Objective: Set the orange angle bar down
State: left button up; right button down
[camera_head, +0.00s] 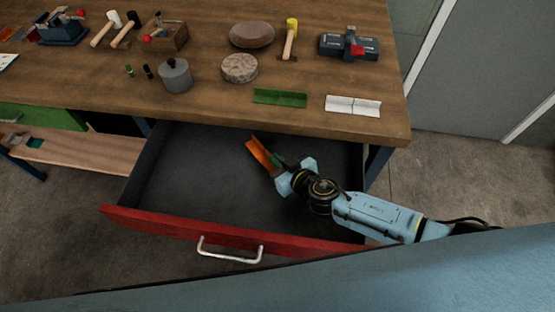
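The orange angle bar (263,154) is at the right gripper's fingertips, over the open drawer (190,175). It is tilted, its upper end toward the bench's front edge. My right gripper (279,163) comes in from the right and appears closed on the bar's lower end. Whether the bar touches the drawer floor cannot be told. A green angle bar (280,97) and a white angle bar (353,105) lie on the bench top near its front edge. My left gripper is not in view.
The wooden bench (120,80) holds mallets, a grey cylinder (175,76), round blocks (240,68) and a blue vise (348,44). The drawer's red front (180,231) with its handle (230,250) sticks out. The drawer's left part is empty.

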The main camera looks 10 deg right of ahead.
jog(key=c, duration=1.7)
grip_release()
jog(key=shift+r, duration=0.1)
jog(key=shift+r+p, duration=0.5)
jog(key=shift+p, duration=0.15)
jog(key=p+v, duration=0.1)
jog(key=v, duration=0.5)
jog(key=shift+s+r, duration=0.1)
jog(key=shift+s+d+r, duration=0.25)
jog(key=shift+s+d, duration=0.1)
jog(key=shift+s, duration=0.2)
